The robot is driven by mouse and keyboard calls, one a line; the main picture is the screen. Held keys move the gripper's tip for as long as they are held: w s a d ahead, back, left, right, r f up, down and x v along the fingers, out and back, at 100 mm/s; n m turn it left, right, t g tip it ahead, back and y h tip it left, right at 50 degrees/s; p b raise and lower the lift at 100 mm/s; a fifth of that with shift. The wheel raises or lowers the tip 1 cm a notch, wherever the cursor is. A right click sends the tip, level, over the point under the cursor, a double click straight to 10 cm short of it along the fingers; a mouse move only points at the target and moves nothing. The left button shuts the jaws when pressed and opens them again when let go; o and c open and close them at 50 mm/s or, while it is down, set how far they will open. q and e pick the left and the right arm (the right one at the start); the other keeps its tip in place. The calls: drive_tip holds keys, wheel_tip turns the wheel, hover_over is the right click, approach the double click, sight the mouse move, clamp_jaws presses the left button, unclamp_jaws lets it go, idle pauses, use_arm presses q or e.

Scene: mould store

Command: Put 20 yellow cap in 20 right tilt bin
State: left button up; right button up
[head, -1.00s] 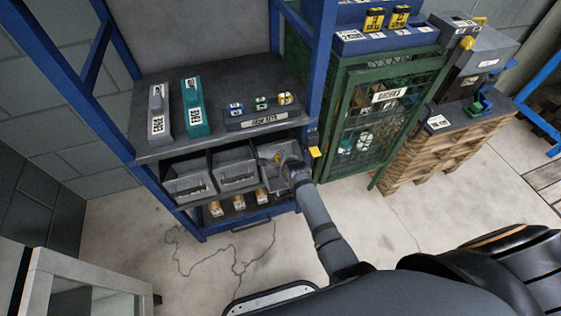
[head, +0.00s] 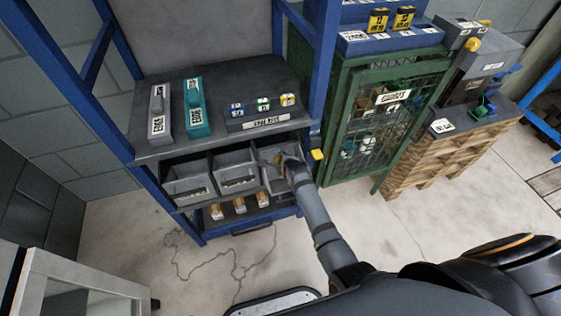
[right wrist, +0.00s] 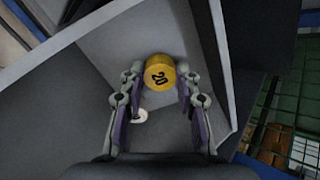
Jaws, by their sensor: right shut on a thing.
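The yellow cap (right wrist: 160,73), marked 20, is held between the two fingertips of my right gripper (right wrist: 158,84) in the right wrist view. The gripper is shut on it, over the inside of the grey right tilt bin (right wrist: 112,60). I cannot tell whether the cap touches the bin. In the head view my right gripper (head: 284,164) reaches into the right tilt bin (head: 269,181), the rightmost of three in a row under the shelf top. The gripper and forearm hide part of this bin. My left gripper is not in view.
Two more grey tilt bins, the left (head: 188,196) and the middle one (head: 238,184), stand beside it. A blue shelf post (head: 324,80) rises close to the right of my gripper. A green mesh cabinet (head: 372,130) stands further right. The floor in front is clear.

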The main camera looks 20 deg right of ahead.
drive_tip(key=o, duration=0.9)
drive_tip(key=shift+o, duration=0.2)
drive_tip(key=shift+s, duration=0.1)
drive_tip(key=v, duration=0.7)
drive_tip(key=shift+r, duration=0.15)
drive_tip(key=shift+s, duration=0.1)
